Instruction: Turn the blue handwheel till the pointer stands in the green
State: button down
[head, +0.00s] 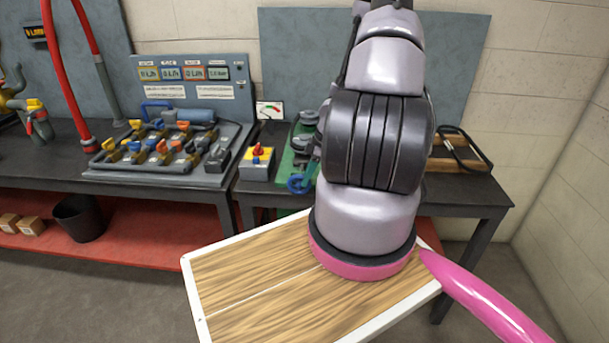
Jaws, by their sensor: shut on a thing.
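The blue handwheel (296,185) shows as a small blue ring at the front of a green machine (288,168) on the right bench. A white gauge (270,110) with green and red on its face stands behind it. Its pointer is too small to read. My arm stands large in front and covers much of the green machine. Only a small dark teal part of my gripper (314,166) seems to show beside the arm, at the handwheel's upper right. It is shut on the handwheel, though the contact is mostly hidden.
A grey box (257,166) with a red and yellow knob stands close left of the handwheel. A valve panel (165,150) fills the left bench. A wooden tray (468,160) lies at the right. A wood-topped board (225,270) with a white edge is below my arm.

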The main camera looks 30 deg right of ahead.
jog(key=shift+s+d+f+t+y, duration=0.2)
jog(key=shift+f+t+y, duration=0.35)
jog(key=shift+t+y, duration=0.6)
jog(key=shift+s+d+f+t+y, duration=0.15)
jog(key=shift+d+f+t+y, duration=0.35)
jog(key=shift+y, duration=1)
jog(key=shift+s+d+f+t+y, duration=0.15)
jog(key=shift+f+t+y, duration=0.4)
jog(key=shift+t+y, duration=0.65)
jog(key=shift+y, duration=0.25)
jog(key=c, duration=1.1)
grip_release()
jog(key=v, duration=1)
jog(key=shift+d+r, duration=0.2)
jog(key=shift+d, duration=0.1)
jog(key=shift+s, duration=0.15)
